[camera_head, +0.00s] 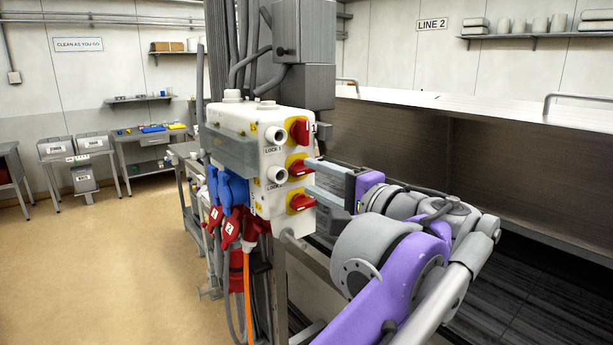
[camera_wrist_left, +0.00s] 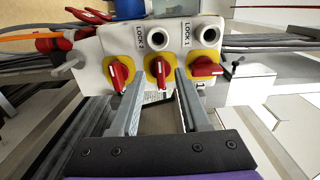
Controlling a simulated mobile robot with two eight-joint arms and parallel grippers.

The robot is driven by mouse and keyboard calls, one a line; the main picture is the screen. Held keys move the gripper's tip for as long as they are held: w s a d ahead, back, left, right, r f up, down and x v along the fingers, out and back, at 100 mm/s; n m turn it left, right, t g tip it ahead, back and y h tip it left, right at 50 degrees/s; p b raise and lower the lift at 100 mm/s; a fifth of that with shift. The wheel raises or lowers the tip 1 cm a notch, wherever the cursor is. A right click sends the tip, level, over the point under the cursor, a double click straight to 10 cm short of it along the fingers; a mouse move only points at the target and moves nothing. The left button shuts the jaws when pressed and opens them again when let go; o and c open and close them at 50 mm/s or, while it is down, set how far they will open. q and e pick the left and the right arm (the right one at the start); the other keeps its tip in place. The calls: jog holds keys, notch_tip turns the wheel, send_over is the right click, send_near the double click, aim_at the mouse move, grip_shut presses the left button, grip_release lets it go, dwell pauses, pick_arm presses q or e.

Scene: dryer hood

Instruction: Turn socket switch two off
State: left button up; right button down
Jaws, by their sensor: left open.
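A white socket box (camera_head: 259,200) carries three red rotary switches on yellow plates: top (camera_head: 299,130), middle (camera_head: 300,168) and bottom (camera_head: 301,202). The top handle stands upright; the middle and bottom handles lie roughly level. My left gripper (camera_head: 309,178) faces the box from the right, its fingers spread. In the left wrist view the middle switch (camera_wrist_left: 159,69) shows between the open fingers (camera_wrist_left: 159,76), with a gap on each side. The bottom switch (camera_wrist_left: 118,74) is left of the fingers there and the top switch (camera_wrist_left: 206,68) right. Contact cannot be told. The right gripper is not seen.
Blue (camera_head: 235,188) and red plugs (camera_head: 229,228) with hanging cables crowd the box's lower left. Two round white lock barrels (camera_head: 276,135) sit beside the switches. A grey steel hood (camera_head: 440,150) stands behind my arm. The floor at left is open.

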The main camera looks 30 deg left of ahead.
pick_arm(q)
jog(key=v, duration=0.7)
jog(key=shift+s+d, duration=0.15)
jog(key=shift+d, duration=0.05)
jog(key=s+a+f+g+h, duration=0.1)
jog(key=a+f+h, duration=0.1)
jog(key=f, duration=0.6)
jog(key=s+a+f+h, duration=0.2)
jog(key=f+h, duration=0.1)
jog(key=f, duration=0.5)
jog(key=s+a+f+g+h, duration=0.1)
jog(key=f+h, duration=0.1)
jog(key=f, duration=0.5)
jog(key=s+d+f+n+h, duration=0.1)
jog(key=s+d+f+h, duration=0.1)
jog(key=f, duration=0.6)
jog(key=s+d+f+n+t+h, duration=0.1)
jog(key=s+f+h, duration=0.3)
jog(key=f, duration=0.4)
jog(key=s+d+f+n+h, duration=0.2)
jog(key=f+h, duration=0.1)
jog(key=f, duration=0.5)
jog(key=shift+s+d+f+h, duration=0.3)
jog(key=shift+s+d, duration=0.1)
jog(key=shift+a, duration=0.15)
